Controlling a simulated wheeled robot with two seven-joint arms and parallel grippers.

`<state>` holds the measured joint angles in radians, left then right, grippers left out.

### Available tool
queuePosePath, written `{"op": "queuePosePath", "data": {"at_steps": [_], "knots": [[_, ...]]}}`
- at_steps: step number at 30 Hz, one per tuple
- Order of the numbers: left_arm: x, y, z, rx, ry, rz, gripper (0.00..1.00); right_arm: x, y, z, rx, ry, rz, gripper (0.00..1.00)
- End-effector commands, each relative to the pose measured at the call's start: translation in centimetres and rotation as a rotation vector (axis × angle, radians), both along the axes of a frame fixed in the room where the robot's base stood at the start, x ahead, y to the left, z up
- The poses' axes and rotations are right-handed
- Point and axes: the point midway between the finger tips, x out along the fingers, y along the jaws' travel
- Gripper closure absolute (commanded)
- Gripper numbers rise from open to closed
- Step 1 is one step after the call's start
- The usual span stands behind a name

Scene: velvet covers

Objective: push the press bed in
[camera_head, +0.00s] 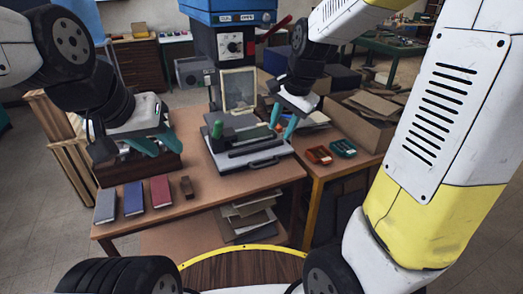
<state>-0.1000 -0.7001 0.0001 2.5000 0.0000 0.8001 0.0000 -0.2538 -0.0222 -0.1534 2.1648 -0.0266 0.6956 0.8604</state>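The press (236,42) stands at the back centre, blue on top with a grey column, a dial and a red lever (276,28). The press bed (240,153) is a dark and light grey slab with a black front handle (264,164). It extends out from the press over the brown table, and a green knob (217,130) stands on its left side. My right gripper (284,120) has teal fingers spread apart, above the bed's right side; I cannot tell whether it touches.
A pale framed panel (238,90) stands behind the bed. Red and green trays (343,148) lie on the right table, near a cardboard box (365,118).

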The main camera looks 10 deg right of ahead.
Motion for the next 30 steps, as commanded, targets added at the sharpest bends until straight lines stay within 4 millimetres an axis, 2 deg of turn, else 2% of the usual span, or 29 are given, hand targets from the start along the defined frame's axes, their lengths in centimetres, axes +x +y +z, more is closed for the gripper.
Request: {"op": "queuePosePath", "data": {"at_steps": [1,3,9,15,30], "knots": [[0.0,0.0,0.0,0.000,0.000,0.000,0.64,1.7,0.6,-1.9,0.005,0.043,-0.070,0.66],[0.0,0.0,0.0,0.000,0.000,0.000,0.64,3.7,1.1,-4.1,0.011,0.089,-0.175,0.66],[0.0,0.0,0.0,0.000,0.000,0.000,0.64,7.5,2.1,-9.4,0.008,0.165,-0.405,0.66],[0.0,0.0,0.0,0.000,0.000,0.000,0.64,8.7,2.5,-11.6,0.004,0.183,-0.492,0.66],[0.0,0.0,0.0,0.000,0.000,0.000,0.64,9.8,2.8,-18.3,0.003,0.186,-0.494,0.66]]}}
